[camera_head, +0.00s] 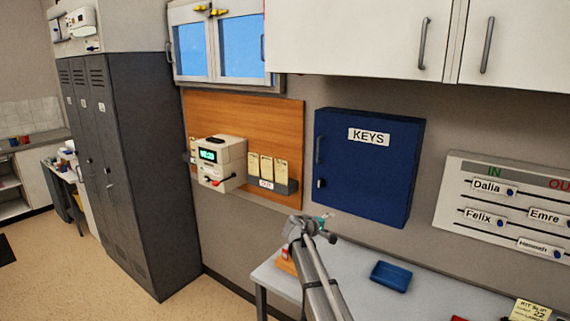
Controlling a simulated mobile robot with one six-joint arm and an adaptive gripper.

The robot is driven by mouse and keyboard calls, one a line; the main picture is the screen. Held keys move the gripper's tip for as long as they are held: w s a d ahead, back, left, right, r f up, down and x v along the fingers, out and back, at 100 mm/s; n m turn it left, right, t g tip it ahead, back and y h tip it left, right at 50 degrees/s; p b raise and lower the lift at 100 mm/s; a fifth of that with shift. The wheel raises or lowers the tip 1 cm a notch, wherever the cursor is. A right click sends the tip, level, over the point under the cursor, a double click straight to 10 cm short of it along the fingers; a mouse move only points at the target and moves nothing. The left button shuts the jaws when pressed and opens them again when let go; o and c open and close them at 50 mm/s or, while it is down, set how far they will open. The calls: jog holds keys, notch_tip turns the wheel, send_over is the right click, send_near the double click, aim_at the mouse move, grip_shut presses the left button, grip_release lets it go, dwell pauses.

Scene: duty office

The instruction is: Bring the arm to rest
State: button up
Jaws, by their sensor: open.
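My grey arm rises from the bottom edge, right of the middle, and its far end stands in front of the wall below the blue key cabinet. My gripper (324,233) shows small and dark at that far end, over the back left part of the pale table. Its jaws are open. I see nothing held in it, though its fingers are hard to make out at this size. The arm hides part of the table and of an orange-brown object (286,262) at the table's left end.
The pale table (352,268) bears a blue tray (391,276) and a yellow slip (530,310). The blue key cabinet (368,168), a white time clock (219,163) and a name board (508,207) hang on the wall. Dark lockers (130,170) stand left; floor before them is clear.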

jog(key=s+d+f+m+g+y, duration=0.1)
jog(key=s+d+f+m+g, duration=0.15)
jog(key=s, duration=0.35)
jog(key=s+d+f+m+g+y, duration=0.1)
jog(key=s+d+f, duration=0.15)
jog(key=s, duration=0.35)
jog(key=s+a+f+m+g+y, duration=0.1)
jog(key=s+f+g+y, duration=0.1)
jog(key=s, duration=0.7)
jog(key=s+a+f+m+g+y, duration=0.2)
jog(key=s+f+y, duration=0.1)
jog(key=s, duration=0.6)
jog(key=s+a+f+m+g+y+b, duration=0.1)
jog(key=s+f+g+y, duration=0.1)
jog(key=s, duration=0.8)
jog(key=shift+a+f+y, duration=0.15)
jog(key=shift+f+y, duration=0.55)
jog(key=shift+f, duration=0.15)
jog(key=shift+m, duration=0.25)
